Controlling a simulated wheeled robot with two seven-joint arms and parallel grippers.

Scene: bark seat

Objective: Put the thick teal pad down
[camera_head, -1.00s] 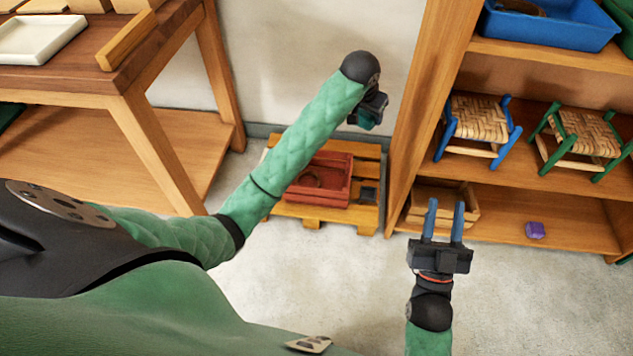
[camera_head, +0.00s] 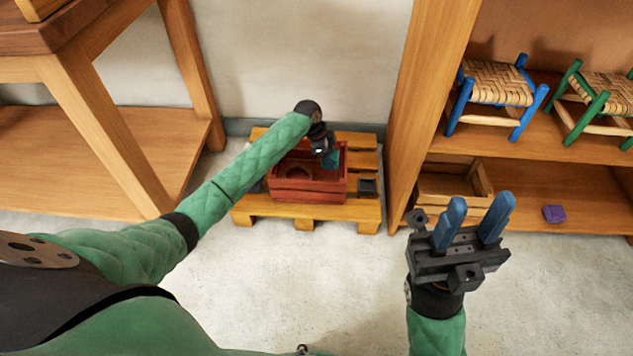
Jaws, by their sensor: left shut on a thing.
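The thick teal pad (camera_head: 331,160) shows as a small teal patch at my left gripper (camera_head: 327,153), mostly hidden by the gripper. My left gripper is shut on it and points down over the right part of a red crate (camera_head: 308,190). I cannot tell whether the pad touches the crate's floor. The crate stands on a wooden pallet (camera_head: 357,211) and holds a dark brownish round thing (camera_head: 298,173). My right gripper (camera_head: 474,218), with blue fingers, is open and empty in front of the shelf.
The shelf holds a blue stool (camera_head: 497,86), a green stool (camera_head: 600,100), a wooden crate (camera_head: 447,187) and a purple block (camera_head: 554,213). A wooden table (camera_head: 110,125) stands left. The floor in front is clear.

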